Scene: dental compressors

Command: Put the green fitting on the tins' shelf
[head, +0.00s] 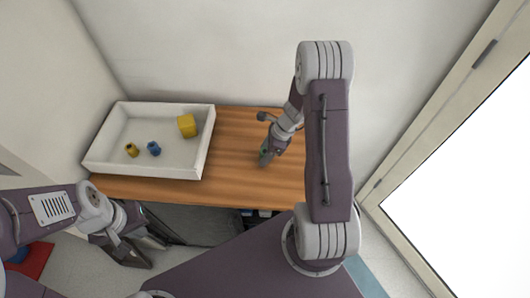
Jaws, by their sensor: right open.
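My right gripper (267,158) is low over the right part of the wooden table top, pointing down, open. A small green patch shows at it; I cannot tell whether this is the green fitting or part of the gripper. No green fitting shows clearly anywhere else. My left gripper (142,249) is in front of the table's left part, below the top's front edge, with its fingers apart and nothing visible between them. No shelf with tins can be made out; small dark, white and blue things (264,213) show partly under the table's front edge.
A white tray (182,173) on the left of the wooden table (235,190) holds a yellow cube (187,126), a blue fitting (154,148) and a dark yellow fitting (131,150). Walls stand behind and left. A framed bright opening is at right. The table between tray and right gripper is clear.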

